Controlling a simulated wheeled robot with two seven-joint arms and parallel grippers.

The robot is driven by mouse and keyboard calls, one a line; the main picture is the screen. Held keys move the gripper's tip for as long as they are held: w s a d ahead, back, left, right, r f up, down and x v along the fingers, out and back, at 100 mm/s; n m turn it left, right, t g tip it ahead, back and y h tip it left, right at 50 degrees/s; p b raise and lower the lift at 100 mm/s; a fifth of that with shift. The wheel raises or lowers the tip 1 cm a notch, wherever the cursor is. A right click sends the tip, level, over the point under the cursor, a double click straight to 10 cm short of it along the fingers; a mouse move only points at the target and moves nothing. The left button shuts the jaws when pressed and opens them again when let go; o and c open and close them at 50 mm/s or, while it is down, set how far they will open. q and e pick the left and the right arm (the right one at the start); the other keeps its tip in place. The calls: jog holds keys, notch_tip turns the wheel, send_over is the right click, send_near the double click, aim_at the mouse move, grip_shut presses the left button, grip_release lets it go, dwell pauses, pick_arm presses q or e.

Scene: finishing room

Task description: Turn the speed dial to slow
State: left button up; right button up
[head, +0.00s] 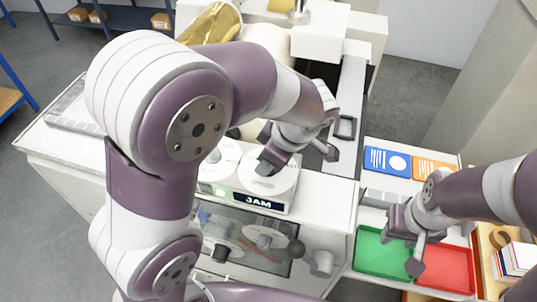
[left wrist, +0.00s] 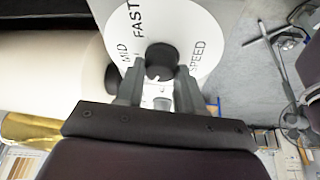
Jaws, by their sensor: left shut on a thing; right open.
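The speed dial is a white disc (head: 282,184) on top of a white control box, behind the display. In the left wrist view its face (left wrist: 185,22) carries the words FAST, MID and SPEED; I cannot see the word SLOW. A dark round knob (left wrist: 159,60) stands at the dial's middle. My left gripper (head: 268,160) is on the dial, and in the left wrist view its two fingers (left wrist: 160,78) are shut on the knob from both sides. The knob's pointer cannot be made out. My right gripper (head: 404,250) is open and empty above the trays.
A second white dial (head: 222,160) sits left of the speed dial, partly behind my left arm. The display (head: 263,203) reads JAM. A green tray (head: 372,262) and a red tray (head: 458,272) lie below my right gripper. Blue (head: 388,160) and orange cards lie behind.

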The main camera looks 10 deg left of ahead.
pick_arm(q)
jog(key=shift+f, duration=0.1)
dwell(0.3)
jog(key=o, duration=1)
